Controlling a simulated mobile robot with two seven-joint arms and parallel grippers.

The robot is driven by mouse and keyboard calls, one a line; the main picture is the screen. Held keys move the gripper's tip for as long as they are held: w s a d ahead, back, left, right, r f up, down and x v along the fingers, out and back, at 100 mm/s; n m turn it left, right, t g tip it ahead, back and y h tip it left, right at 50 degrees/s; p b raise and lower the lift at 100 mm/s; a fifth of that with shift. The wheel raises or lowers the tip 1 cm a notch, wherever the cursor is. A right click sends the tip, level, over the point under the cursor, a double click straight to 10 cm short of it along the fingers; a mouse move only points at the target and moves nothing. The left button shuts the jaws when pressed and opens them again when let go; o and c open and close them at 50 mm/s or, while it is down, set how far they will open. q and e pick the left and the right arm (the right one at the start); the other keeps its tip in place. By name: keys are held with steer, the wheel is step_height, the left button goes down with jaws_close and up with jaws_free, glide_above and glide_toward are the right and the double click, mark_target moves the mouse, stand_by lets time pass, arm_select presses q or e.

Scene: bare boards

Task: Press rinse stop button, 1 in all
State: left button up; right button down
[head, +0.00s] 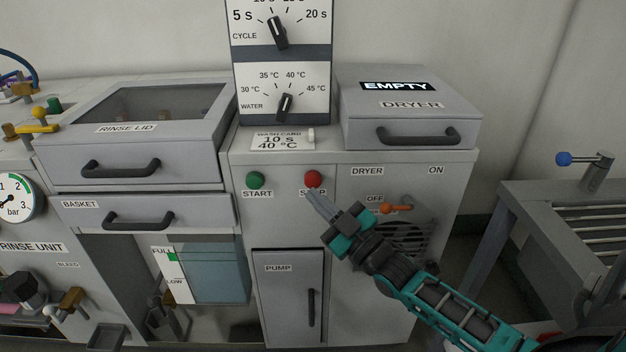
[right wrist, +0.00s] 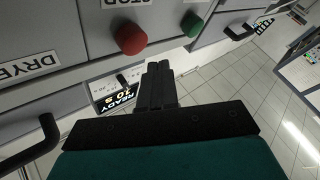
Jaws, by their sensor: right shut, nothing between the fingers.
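The red STOP button (head: 313,179) is on the grey front panel, right of the green START button (head: 255,180). Its label is partly covered by my right gripper (head: 316,196). That gripper is shut and empty, its fingertips just below the red button in the head view. In the right wrist view the red button (right wrist: 130,39) shows left of and above the shut fingertips (right wrist: 158,66), with a visible gap in the picture. The green button (right wrist: 192,24) is farther right there. I cannot tell whether the red button is pressed in. My left gripper is not in view.
The dryer box (head: 440,108) with its dark handle stands above the panel. A small orange dryer lever (head: 396,208) is close to the right of my gripper. The wash card (head: 282,139) lies above the buttons. The pump door (head: 288,300) is below.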

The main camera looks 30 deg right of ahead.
arm_select(q)
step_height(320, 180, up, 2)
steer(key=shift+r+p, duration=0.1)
steer(key=shift+p, duration=0.8)
arm_select(e)
steer(key=s+a, duration=0.2)
steer(key=s, duration=0.1)
steer(key=shift+s, duration=0.15)
arm_select(q)
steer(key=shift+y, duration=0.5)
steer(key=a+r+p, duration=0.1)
steer(key=p, duration=0.1)
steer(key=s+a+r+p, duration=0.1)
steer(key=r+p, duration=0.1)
steer(key=p, duration=0.1)
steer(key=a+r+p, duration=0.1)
steer(key=p, duration=0.2)
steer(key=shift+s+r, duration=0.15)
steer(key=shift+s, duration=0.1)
arm_select(e)
steer(key=s+a+f+m+g+h, duration=0.2)
steer(key=s+a+f+m+g, duration=0.3)
steer(key=s+a+f+g, duration=0.5)
steer(key=s+a, duration=0.1)
steer(key=s, duration=0.2)
steer(key=shift+s+f, duration=0.25)
steer(key=shift+s, duration=0.1)
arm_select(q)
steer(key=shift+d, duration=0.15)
